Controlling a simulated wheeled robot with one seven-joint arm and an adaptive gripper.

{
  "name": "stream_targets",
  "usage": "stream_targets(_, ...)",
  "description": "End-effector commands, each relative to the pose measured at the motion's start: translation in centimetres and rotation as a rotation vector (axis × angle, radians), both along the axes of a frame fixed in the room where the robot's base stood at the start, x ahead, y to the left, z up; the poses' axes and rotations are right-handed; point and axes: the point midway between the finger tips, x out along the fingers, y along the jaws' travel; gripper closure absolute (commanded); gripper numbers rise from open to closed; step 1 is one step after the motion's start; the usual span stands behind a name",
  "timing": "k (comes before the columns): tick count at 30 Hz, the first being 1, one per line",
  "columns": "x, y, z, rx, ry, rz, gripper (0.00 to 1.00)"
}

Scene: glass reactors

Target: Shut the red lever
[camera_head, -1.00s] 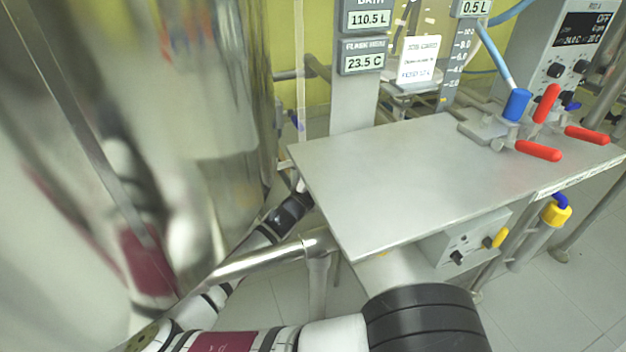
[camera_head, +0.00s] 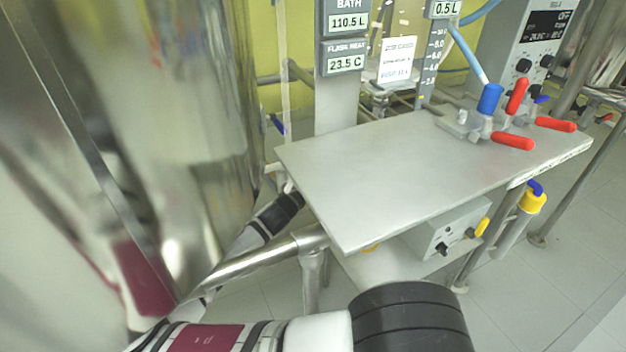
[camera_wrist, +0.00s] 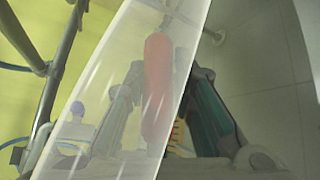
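In the wrist view, a long red lever (camera_wrist: 157,92) shows upright near the middle, seen through a pale translucent tube (camera_wrist: 112,75) that crosses close to the camera. My gripper (camera_wrist: 168,78) has its two dark fingers apart, one on each side of the red lever in the picture. I cannot tell whether either finger touches it. Three red levers show there on the bench's far right: one upright (camera_head: 517,96), one in front (camera_head: 513,141) and one at right (camera_head: 555,124).
A bare steel bench top (camera_head: 420,170) fills the middle, with a control box (camera_head: 447,230) below it. A large shiny vessel (camera_head: 200,110) stands left, near my arm. A blue-capped valve (camera_head: 489,98) stands beside the red levers. A grey post carries displays (camera_head: 346,57).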

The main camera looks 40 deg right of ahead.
Motion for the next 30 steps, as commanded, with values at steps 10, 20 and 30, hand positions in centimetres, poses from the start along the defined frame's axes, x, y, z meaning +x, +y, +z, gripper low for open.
stream_targets(10, 0.1, 0.1, 0.1, -0.001, -0.003, 0.0, 0.6)
stream_targets(20, -1.3, 3.7, 0.9, 0.002, -0.005, 0.003, 0.6)
stream_targets(30, -4.2, 10.8, 1.1, 0.002, -0.002, 0.004, 0.6)
